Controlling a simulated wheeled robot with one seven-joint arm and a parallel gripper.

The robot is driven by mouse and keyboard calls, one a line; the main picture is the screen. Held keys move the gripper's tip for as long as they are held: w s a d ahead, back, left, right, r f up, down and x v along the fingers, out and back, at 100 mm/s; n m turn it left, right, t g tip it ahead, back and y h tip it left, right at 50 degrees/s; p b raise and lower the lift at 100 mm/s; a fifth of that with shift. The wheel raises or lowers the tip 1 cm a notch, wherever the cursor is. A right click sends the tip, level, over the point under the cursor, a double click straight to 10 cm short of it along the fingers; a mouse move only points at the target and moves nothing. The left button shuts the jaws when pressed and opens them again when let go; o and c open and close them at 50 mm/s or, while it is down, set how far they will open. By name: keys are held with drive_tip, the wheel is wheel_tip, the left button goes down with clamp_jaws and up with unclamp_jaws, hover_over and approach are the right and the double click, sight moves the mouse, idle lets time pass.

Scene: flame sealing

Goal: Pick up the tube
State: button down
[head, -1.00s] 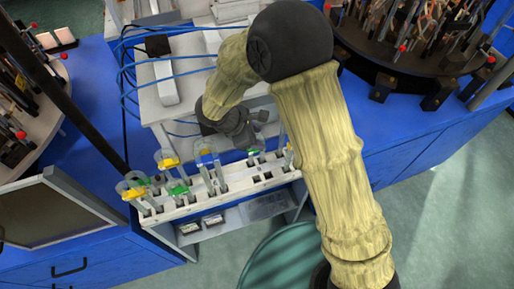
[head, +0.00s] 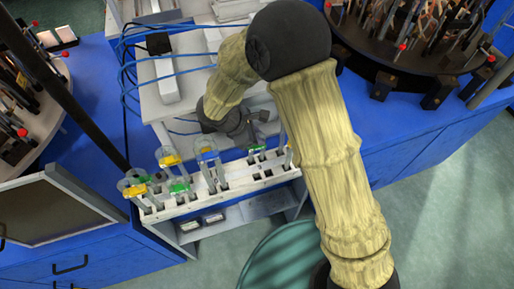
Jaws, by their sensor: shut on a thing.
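My gripper (head: 256,138) is at the back edge of the white rack (head: 235,187), right of its middle. The fingertips are small and partly hidden by my wrist. Other tubes stand at the left part of the rack: a yellow-banded tube (head: 168,159), a green-banded one (head: 179,187), a blue-and-yellow one (head: 207,154), and a yellow-and-green cluster (head: 135,188) at the left end. A yellowish tube (head: 289,150) shows at the right, partly behind my arm.
A white bench unit (head: 190,85) with blue cables stands behind the rack. A dark round carousel (head: 400,70) is at the upper right and another at the far left. A dark screen (head: 45,210) is at lower left. A teal bin (head: 275,255) stands below the rack.

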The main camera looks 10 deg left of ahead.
wheel_tip(320, 180, up, 10)
drive_tip(key=shift+b, duration=0.45)
idle(1.0)
idle(0.9)
drive_tip(key=s+d+r+g+p, duration=0.1)
drive_tip(key=s+r+p, duration=0.1)
drive_tip(key=r+p, duration=0.7)
drive_tip(key=s+d+r+m+g+h+p, duration=0.1)
drive_tip(key=s+d+r+p, duration=0.1)
drive_tip(key=r+p, duration=0.7)
drive_tip(key=s+p, duration=0.1)
drive_tip(key=p, duration=0.2)
drive_tip(key=shift+s+d+r+m+p, duration=0.2)
drive_tip(key=shift+s+r+m+p, duration=0.1)
drive_tip(key=shift+s+p, duration=0.05)
